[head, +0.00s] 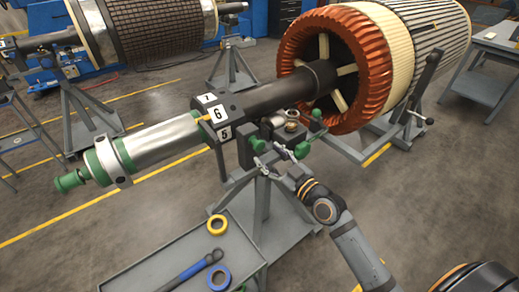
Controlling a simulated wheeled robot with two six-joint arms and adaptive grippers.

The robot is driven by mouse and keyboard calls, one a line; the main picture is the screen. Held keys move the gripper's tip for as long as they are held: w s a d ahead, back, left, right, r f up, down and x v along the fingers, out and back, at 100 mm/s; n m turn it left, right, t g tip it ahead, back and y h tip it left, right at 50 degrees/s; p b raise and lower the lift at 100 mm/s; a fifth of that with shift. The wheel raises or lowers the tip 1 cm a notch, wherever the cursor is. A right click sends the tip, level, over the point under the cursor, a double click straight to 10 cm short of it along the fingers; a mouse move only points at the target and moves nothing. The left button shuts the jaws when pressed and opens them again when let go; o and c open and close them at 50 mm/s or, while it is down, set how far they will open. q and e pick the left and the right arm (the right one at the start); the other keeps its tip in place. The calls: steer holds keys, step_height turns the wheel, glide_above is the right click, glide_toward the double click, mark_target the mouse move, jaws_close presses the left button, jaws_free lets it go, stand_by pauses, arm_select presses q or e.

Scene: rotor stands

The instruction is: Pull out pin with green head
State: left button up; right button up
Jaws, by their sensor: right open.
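A dark rotor shaft (275,97) with a numbered block (217,114) rests on a grey stand (262,197). Several green-headed parts show at the stand's top: a round green head (302,150), a smaller green head (316,115) above it, and another green head (258,145) to the left. I cannot tell for sure which one belongs to the pin. My right gripper (264,158) reaches in from the lower right, close to the left and round green heads. It is open; contact with them is too small to tell. My left gripper is not in view.
A grey tray table (150,268) with yellow tape (217,224), blue tape (219,277) and a blue-handled tool (192,271) stands at the lower left. The large copper-ended rotor (385,70) is at the upper right.

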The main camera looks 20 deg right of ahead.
mark_target(261, 148)
steer(key=x, duration=0.5)
steer(key=shift+w+a+p, duration=0.1)
steer(key=shift+w+p, duration=0.1)
steer(key=shift+p, duration=0.2)
jaws_close()
